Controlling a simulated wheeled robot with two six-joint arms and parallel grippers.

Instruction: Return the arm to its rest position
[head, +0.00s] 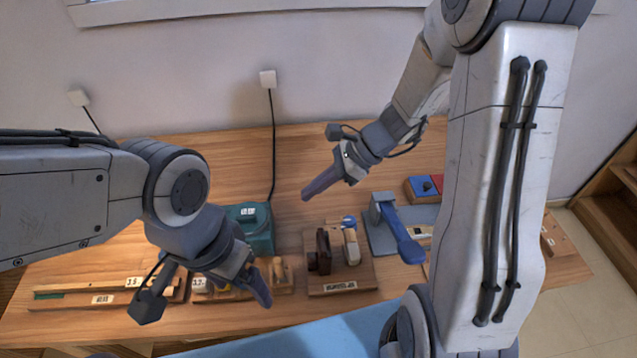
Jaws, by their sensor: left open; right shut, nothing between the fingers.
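My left gripper (255,283) comes in from the left and hangs fingers-down over the front left part of the wooden table (135,235). It is open, with nothing seen in it, and it partly covers a small wooden board with yellow and white items. My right gripper (308,192) is shut and empty. Its fingers point down and left above the back middle of the table, apart from everything below. My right arm comes down from the upper right. No piano keys can be made out.
A teal box (260,238) stands behind the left gripper. A board with a dark brown object (320,252) lies mid-table. A blue-handled tool (405,242) and a red and blue box (424,187) are on the right. A wooden shelf (610,210) stands far right. The back table strip is clear.

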